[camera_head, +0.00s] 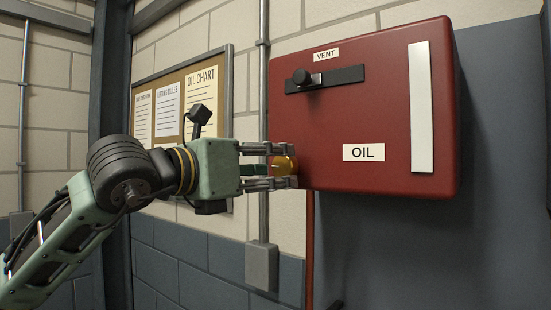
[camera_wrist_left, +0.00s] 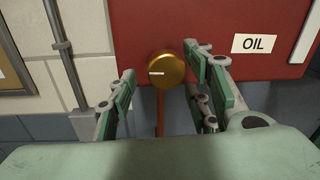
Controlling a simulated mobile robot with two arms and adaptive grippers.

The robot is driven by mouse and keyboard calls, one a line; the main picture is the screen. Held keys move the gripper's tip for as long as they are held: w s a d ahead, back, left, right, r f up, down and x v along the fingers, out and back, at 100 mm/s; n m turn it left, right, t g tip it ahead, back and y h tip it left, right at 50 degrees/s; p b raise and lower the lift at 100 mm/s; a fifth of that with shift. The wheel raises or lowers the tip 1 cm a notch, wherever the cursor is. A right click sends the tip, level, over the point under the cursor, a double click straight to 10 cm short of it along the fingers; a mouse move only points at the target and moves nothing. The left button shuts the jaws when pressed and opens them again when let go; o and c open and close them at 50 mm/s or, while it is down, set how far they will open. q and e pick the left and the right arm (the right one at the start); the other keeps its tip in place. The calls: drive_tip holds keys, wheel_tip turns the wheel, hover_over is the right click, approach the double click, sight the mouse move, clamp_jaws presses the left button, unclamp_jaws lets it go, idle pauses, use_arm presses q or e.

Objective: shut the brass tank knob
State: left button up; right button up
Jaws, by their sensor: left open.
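The brass tank knob (camera_wrist_left: 167,70) sits at the lower left of the red oil tank (camera_wrist_left: 220,20), with a pale mark line lying about level on its face. In the head view the knob (camera_head: 284,165) is partly hidden by my left gripper (camera_head: 285,172). The gripper's two fingers are open, and in the left wrist view (camera_wrist_left: 158,88) they stand on either side of the knob, the right finger nearer to it. I cannot tell whether either finger touches it. My right gripper is not in view.
A black vent slider (camera_head: 325,78) is on the tank's upper front, above a white OIL label (camera_head: 364,152). A pale vertical strip (camera_head: 420,107) is at the tank's right. A notice board (camera_head: 181,95) and a grey conduit (camera_head: 263,120) are on the wall behind my left arm.

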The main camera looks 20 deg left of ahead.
use_arm(q)
drive_tip(key=shift+x, duration=0.85)
drive_tip(key=shift+c, duration=0.5)
drive_tip(key=c, duration=1)
